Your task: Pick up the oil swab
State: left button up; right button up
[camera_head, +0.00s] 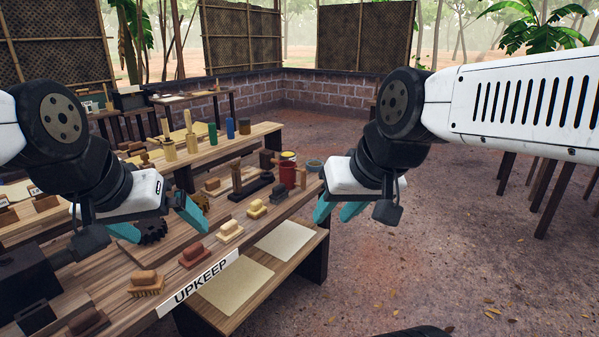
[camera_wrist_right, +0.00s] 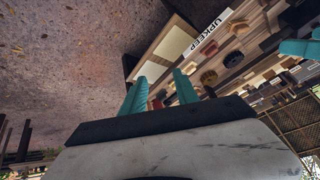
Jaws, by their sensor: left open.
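I cannot tell for sure which object is the oil swab. A red can (camera_head: 287,174) with a thin handle beside or in it stands at the right end of the near bench. A dark stand with a wooden upright (camera_head: 236,176) is just left of it. My left gripper (camera_head: 158,224) is open and empty, over the near bench by a dark toothed disc (camera_head: 153,231). My right gripper (camera_head: 337,213) is open and empty, off the bench's right end, near the red can. Its spread teal fingers also show in the right wrist view (camera_wrist_right: 160,88).
Several brushes, one of them reddish (camera_head: 194,255), line the near bench (camera_head: 120,285) behind an UPKEEP sign (camera_head: 201,283). Yellow pots with handles (camera_head: 169,150) and coloured cylinders (camera_head: 230,128) stand on the bench behind. A blue ring-shaped item (camera_head: 314,165) is near the can.

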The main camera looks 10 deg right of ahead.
aim_at(256, 211)
jog(key=i+l+u, duration=0.15)
jog(key=i+l, duration=0.15)
jog(key=i, duration=0.25)
jog(key=i+l+u, duration=0.15)
jog(key=i+l, duration=0.2)
jog(key=i, duration=0.2)
